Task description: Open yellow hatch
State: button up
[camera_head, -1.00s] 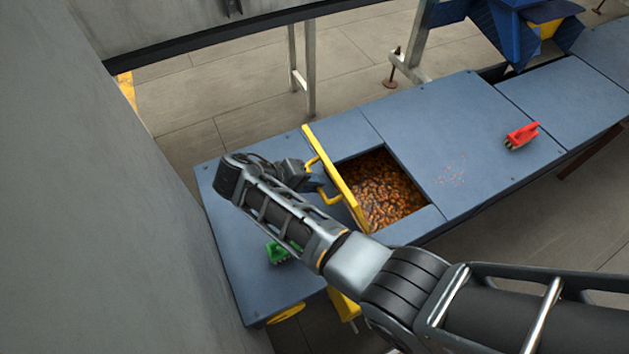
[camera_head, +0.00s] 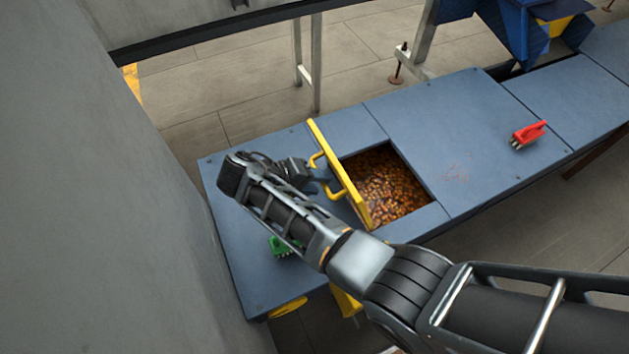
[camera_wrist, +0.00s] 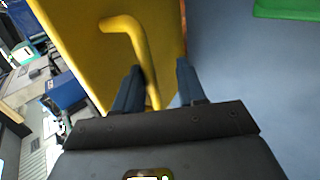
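The yellow hatch (camera_head: 345,182) stands raised on edge along the left side of a square opening in the blue table. Its yellow handle (camera_head: 319,159) is on the side facing my gripper. My gripper (camera_head: 323,178) is at the hatch's left face, partly hidden by my own arm in the head view. In the wrist view, the hatch (camera_wrist: 80,40) fills the upper left. The handle (camera_wrist: 135,45) runs down between the two blue fingers of my gripper (camera_wrist: 162,78), close to the left finger. A gap shows between handle and right finger, so the fingers are open around it.
The opening (camera_head: 388,185) holds many brown-amber pieces. A green brush (camera_head: 284,246) lies on the blue table (camera_head: 260,285) under my arm. A red brush (camera_head: 528,134) lies at the right. A grey wall (camera_head: 90,200) stands close on the left.

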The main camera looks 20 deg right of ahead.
jog(key=v, duration=0.8)
dwell(0.4)
